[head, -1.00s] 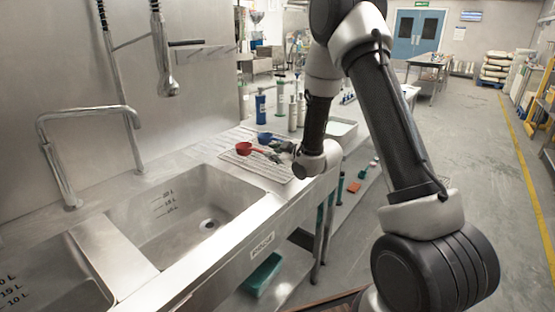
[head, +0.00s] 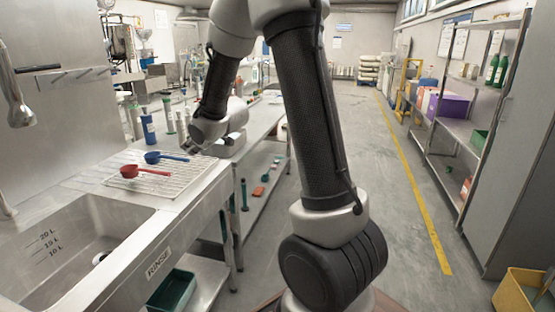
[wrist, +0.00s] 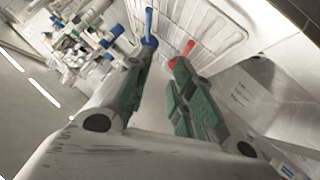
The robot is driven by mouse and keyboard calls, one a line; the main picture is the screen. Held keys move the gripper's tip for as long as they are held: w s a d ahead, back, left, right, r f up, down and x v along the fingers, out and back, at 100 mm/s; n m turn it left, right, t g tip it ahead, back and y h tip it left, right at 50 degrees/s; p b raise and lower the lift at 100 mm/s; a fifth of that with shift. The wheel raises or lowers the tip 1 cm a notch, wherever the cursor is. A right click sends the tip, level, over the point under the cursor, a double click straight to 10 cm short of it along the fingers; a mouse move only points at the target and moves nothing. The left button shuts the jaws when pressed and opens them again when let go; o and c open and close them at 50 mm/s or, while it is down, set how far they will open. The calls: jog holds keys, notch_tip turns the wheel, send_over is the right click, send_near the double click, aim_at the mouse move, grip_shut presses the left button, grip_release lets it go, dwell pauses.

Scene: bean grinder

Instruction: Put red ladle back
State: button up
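The red ladle (head: 131,171) lies on the ribbed draining area beside the sink, its handle pointing right. A blue ladle (head: 153,157) lies just behind it. My gripper (head: 192,146) is to the right of both ladles, small and partly hidden by my wrist. In the wrist view my gripper (wrist: 160,62) is open, its two green-padded fingers apart with nothing between them.
The rinse sink (head: 90,235) is at lower left. A blue-banded bottle (head: 149,130) and other bottles stand behind the ladles. A shelf rack (head: 455,135) stands at right, with a yellow bin (head: 525,292) at lower right. The floor between is clear.

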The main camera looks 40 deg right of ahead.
jog(key=s+d+r+m+g+h, duration=0.1)
jog(key=s+d+r+m, duration=0.2)
jog(key=s, duration=0.5)
jog(key=s+d+r+m+g+h, duration=0.15)
jog(key=s+r, duration=0.25)
jog(key=s, duration=0.4)
jog(key=s+m+g, duration=0.4)
jog(key=s, duration=1.8)
jog(key=shift+s+d+r, duration=0.15)
jog(key=shift+s+d, duration=0.25)
jog(key=shift+d, duration=0.05)
jog(key=shift+g+y, duration=0.25)
